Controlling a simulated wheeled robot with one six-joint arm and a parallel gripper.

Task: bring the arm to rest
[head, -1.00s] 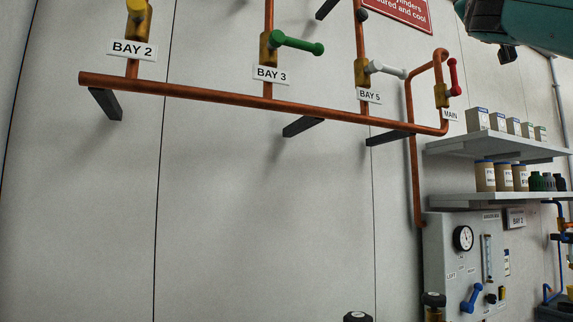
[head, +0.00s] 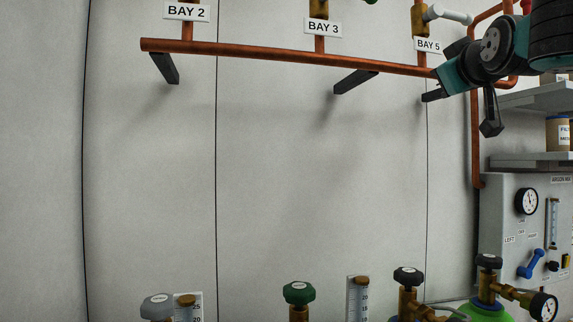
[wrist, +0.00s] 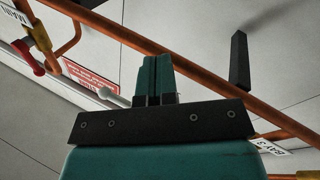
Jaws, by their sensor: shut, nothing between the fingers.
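My gripper (wrist: 157,82) shows in the wrist view as two teal fingers pressed together, shut and empty, in front of a black crossbar. Behind it in that view a copper pipe (wrist: 200,72) runs diagonally; how far the fingers are from it I cannot tell. In the head view my teal and black arm is at the upper right, in front of the right end of the copper pipe (head: 290,54).
Dark brackets (head: 355,81) stick out under the pipe. A gauge panel (head: 506,224) and shelves (head: 530,160) are at the right. Valve tops, including a green knob (head: 299,293), line the bottom edge. The wall between is bare. A red sign (wrist: 90,76) shows in the wrist view.

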